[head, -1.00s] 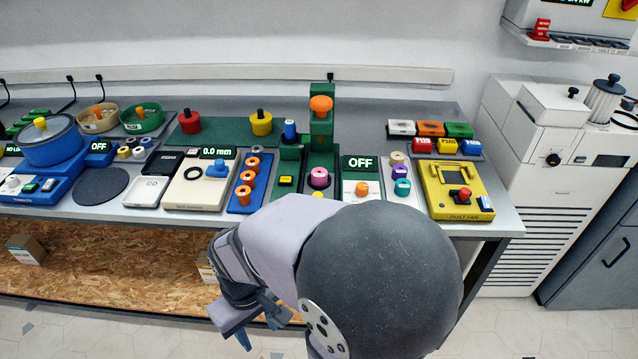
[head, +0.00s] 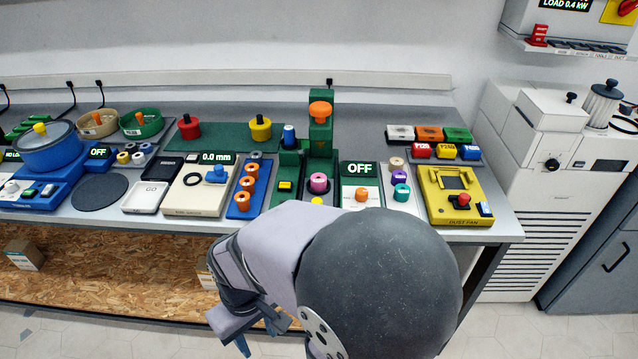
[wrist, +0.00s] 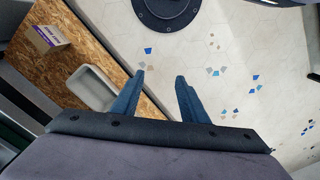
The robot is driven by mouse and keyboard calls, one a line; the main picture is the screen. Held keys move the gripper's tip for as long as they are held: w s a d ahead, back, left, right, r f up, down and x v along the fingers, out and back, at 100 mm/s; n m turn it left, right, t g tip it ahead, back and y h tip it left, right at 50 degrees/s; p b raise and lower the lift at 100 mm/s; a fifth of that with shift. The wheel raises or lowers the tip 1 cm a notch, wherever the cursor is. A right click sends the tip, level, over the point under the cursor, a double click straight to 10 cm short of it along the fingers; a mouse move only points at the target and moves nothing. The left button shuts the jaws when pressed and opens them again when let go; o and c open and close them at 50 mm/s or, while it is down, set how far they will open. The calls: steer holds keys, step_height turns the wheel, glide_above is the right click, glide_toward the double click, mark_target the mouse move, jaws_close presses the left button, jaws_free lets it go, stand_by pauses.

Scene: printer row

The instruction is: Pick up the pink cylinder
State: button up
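The pink cylinder (head: 319,182) sits upright in the green press-like machine (head: 320,140) on the bench, below its orange knob. It has a dark opening in its top. My gripper (head: 260,337) hangs low in front of the bench, below the tabletop and well away from the cylinder. In the wrist view my gripper (wrist: 160,77) has its two blue fingers apart with nothing between them. The wrist view shows floor and the lower shelf, not the cylinder.
Orange cylinders stand on a blue tray (head: 240,211) left of the machine. An OFF display unit (head: 357,169) and a tray with purple and teal cylinders lie right. A yellow dust fan (head: 452,207) is further right. My arm covers part of the bench front.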

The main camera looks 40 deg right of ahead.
steer(key=o, duration=0.4)
